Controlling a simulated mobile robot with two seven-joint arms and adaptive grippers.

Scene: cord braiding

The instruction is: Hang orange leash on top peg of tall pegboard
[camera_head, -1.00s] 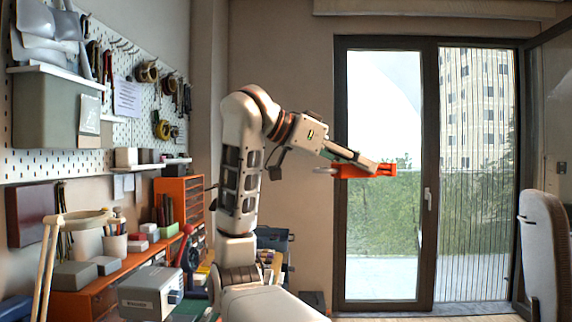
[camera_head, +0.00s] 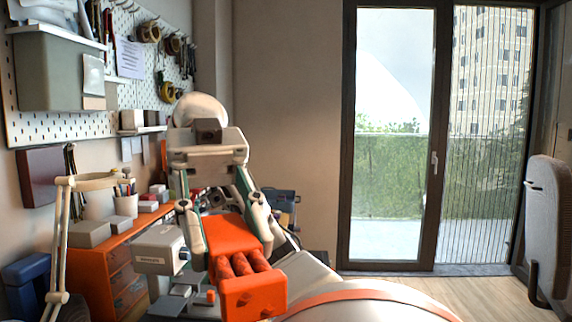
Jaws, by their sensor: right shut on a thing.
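The white pegboard (camera_head: 60,126) is on the left wall, behind and left of the gripper. Pegs along its upper part carry tools and tape rolls (camera_head: 149,31); its top is partly cut off. My left gripper is not in view.
A lamp (camera_head: 62,245) stands at the left front. The floor before the glass door is clear.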

